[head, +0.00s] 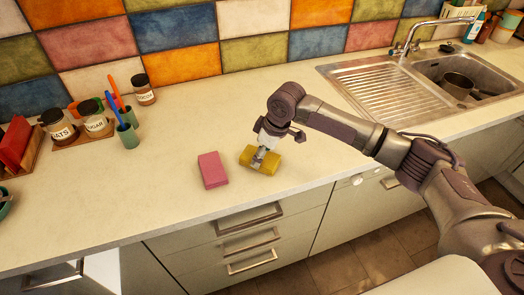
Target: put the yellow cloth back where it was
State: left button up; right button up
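The yellow cloth (272,162) is a small, thick folded or rolled bundle near the front middle of the counter. My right gripper (259,157) reaches down over it from the right, with its fingers around the middle of the cloth, and looks shut on it. Yellow shows on both sides of the fingers. Whether the cloth rests on the counter or is held just above it is hard to tell. My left gripper is not in view.
A pink block, perhaps a sponge or folded cloth (213,170), lies just left of the yellow cloth. Labelled jars (96,121) and a green cup (128,135) stand at the back left. A sink (440,75) with a pot (458,85) is at the right. The counter (120,205) is clear at front left.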

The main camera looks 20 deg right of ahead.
jog(key=o, duration=1)
jog(key=b+v, duration=0.1)
jog(key=v, duration=1.1)
